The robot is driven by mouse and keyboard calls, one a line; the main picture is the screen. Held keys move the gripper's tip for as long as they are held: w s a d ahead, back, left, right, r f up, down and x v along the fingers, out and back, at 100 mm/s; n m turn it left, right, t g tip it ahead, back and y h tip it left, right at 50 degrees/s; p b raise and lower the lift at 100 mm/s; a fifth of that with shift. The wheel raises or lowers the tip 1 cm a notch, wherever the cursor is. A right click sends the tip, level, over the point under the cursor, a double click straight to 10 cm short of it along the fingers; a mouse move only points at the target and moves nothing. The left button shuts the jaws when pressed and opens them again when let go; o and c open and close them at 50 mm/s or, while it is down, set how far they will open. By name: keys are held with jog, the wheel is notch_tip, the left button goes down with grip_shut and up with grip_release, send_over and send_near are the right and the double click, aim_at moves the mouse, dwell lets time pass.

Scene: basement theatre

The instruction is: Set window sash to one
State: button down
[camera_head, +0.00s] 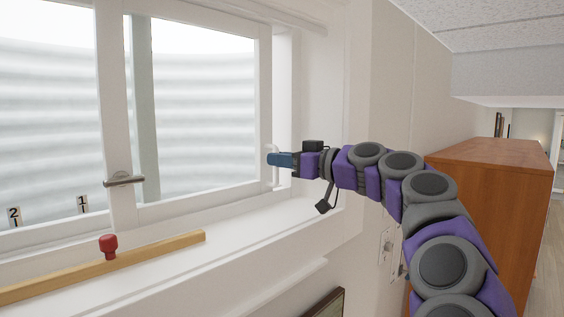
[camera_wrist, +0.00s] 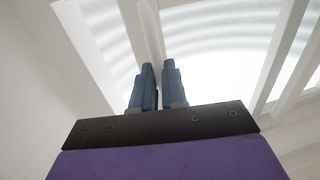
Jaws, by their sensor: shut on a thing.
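The window sash (camera_head: 262,90) is a white-framed pane on the right part of the window. A slim white upright handle (camera_head: 275,176) stands at its right edge. My gripper (camera_head: 268,160) reaches in from the right and is shut on this handle. In the wrist view, the two blue fingers of my gripper (camera_wrist: 158,68) stand on either side of a white bar, with a narrow gap between them. Small marker labels "1" (camera_head: 83,203) and "2" (camera_head: 14,216) show low on the window at the left. The fingers partly hide the handle.
A metal latch (camera_head: 124,180) sits on the sash's left upright. A wooden bar (camera_head: 160,248) with a red knob (camera_head: 108,246) lies along the white sill (camera_head: 225,240). A brown wooden cabinet (camera_head: 520,185) stands at the right behind my arm. A wall switch plate is partly behind my arm.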

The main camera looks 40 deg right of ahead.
aim_at(249, 159)
jog(key=shift+a+f+b, duration=0.2)
jog(key=shift+a+b, duration=0.3)
jog(key=shift+b, duration=0.05)
jog(key=shift+a+f+b, duration=0.2)
jog(key=shift+a+b, duration=0.3)
jog(key=shift+b, duration=0.05)
jog(key=shift+s+a+r, duration=0.1)
jog(key=shift+a+r, duration=0.15)
jog(key=shift+a, duration=0.8)
jog(key=c, duration=1.5)
grip_release()
jog(key=o, duration=0.3)
jog(key=shift+d, duration=0.2)
jog(key=shift+o, duration=0.2)
jog(key=shift+d, duration=0.5)
jog(key=shift+a, duration=0.1)
jog(key=shift+s+a+r, duration=0.1)
jog(key=shift+a, duration=0.2)
jog(key=b+v, duration=0.3)
jog(key=v, duration=1.4)
jog(key=shift+s+d, duration=0.15)
jog(key=shift+s, duration=0.1)
